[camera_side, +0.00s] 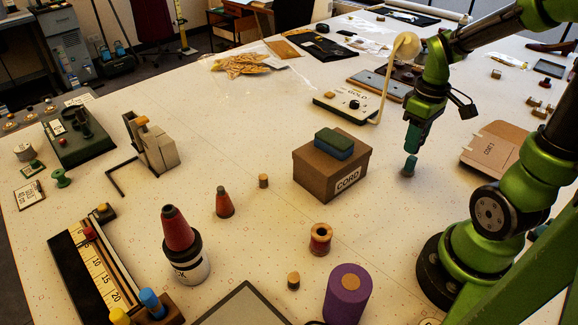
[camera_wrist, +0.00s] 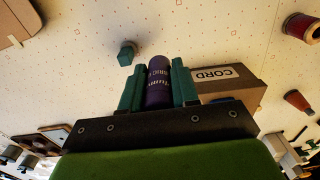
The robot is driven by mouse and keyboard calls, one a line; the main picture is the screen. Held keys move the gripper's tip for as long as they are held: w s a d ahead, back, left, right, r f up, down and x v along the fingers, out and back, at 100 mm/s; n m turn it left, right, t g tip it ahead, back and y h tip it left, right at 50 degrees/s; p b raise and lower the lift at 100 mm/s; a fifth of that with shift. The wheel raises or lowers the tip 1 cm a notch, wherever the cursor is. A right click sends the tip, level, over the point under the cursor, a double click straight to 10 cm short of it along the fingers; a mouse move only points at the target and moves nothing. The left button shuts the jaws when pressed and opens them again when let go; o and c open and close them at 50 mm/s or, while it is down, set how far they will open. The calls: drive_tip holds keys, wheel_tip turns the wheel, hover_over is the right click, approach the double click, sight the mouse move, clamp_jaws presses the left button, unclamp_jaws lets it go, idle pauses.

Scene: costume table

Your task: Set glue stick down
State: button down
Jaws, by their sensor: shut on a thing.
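The glue stick (camera_wrist: 160,88), a dark purple cylinder with pale lettering, is between the teal fingers of my gripper (camera_wrist: 158,66) in the wrist view. The fingers are shut on its two sides, and its rounded end shows between them. In the side view my gripper (camera_side: 412,148) points down at the right of the cardboard box, and I cannot make out the glue stick there. A small teal block (camera_side: 410,165) stands on the table just under the gripper. It also shows in the wrist view (camera_wrist: 127,53), apart from the fingers.
The brown CORD box (camera_side: 322,175), with a green and blue pad (camera_side: 335,143) on top, is left of my gripper. A cardboard folder (camera_side: 497,148) lies to the right. Table in front of the gripper is clear.

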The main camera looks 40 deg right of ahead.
wheel_tip(320, 180, up, 4)
drive_tip(key=shift+f, duration=0.15)
drive_tip(key=w+a+r, duration=0.1)
drive_tip(key=w+a, duration=0.2)
drive_tip(key=w, duration=1)
drive_tip(key=w+a+r, duration=0.2)
drive_tip(key=w+a, duration=0.1)
drive_tip(key=w, duration=1)
drive_tip(key=w+a+f+m, duration=0.1)
drive_tip(key=w+a+f, duration=0.3)
drive_tip(key=w+a, duration=0.7)
drive_tip(key=f, duration=0.3)
drive_tip(key=s+f, duration=0.1)
drive_tip(key=f, duration=0.5)
drive_tip(key=shift+s+a, duration=0.15)
drive_tip(key=shift+s, duration=0.15)
drive_tip(key=shift+f, duration=2.7)
drive_tip(key=shift+f, duration=0.1)
drive_tip(key=c, duration=0.8)
unclamp_jaws()
drive_tip(key=shift+c, duration=0.2)
